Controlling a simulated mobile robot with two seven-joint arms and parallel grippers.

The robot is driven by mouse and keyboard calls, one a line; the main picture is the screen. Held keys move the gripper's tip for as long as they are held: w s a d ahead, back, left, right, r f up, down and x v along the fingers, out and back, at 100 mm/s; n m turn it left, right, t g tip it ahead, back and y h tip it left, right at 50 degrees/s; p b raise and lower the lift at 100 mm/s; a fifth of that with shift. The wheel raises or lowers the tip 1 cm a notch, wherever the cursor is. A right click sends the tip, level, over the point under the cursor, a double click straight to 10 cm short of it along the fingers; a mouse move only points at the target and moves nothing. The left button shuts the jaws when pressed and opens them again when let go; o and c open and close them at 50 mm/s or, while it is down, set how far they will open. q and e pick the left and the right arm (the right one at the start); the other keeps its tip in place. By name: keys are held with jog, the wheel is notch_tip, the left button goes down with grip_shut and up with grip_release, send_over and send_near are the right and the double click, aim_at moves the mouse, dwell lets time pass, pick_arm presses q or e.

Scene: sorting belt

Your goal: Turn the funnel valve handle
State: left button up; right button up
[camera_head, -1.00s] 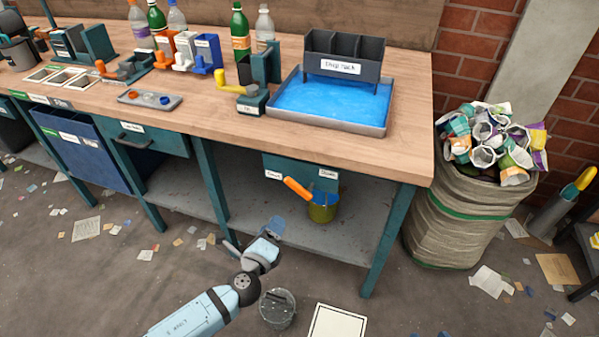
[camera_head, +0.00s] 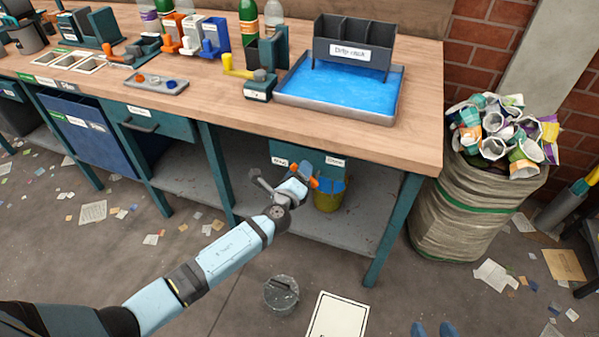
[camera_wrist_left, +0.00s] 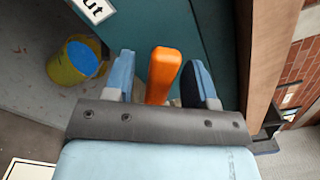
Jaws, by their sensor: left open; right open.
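The orange valve handle (camera_head: 313,183) sticks out from the teal panel (camera_head: 309,160) under the bench top. My left gripper (camera_head: 298,180) is open at the handle and partly hides it. In the left wrist view the orange handle (camera_wrist_left: 161,78) stands between the two open blue fingers, with a gap visible on each side. A yellow bucket (camera_head: 328,201) with blue contents sits below the handle. My right gripper (camera_head: 432,329) shows only as two separated blue fingertips at the bottom edge. The funnel itself cannot be made out.
The bench top (camera_head: 215,97) overhangs the handle, and a teal leg (camera_head: 393,230) stands to the right. A sack of crushed cups (camera_head: 465,210) stands beyond it. A grey lidded canister (camera_head: 281,295) and a white framed sheet (camera_head: 338,317) lie on the floor in front.

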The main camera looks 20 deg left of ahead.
pick_arm(q)
jog(key=shift+w, duration=0.25)
grip_shut()
jog(key=shift+f, duration=0.1)
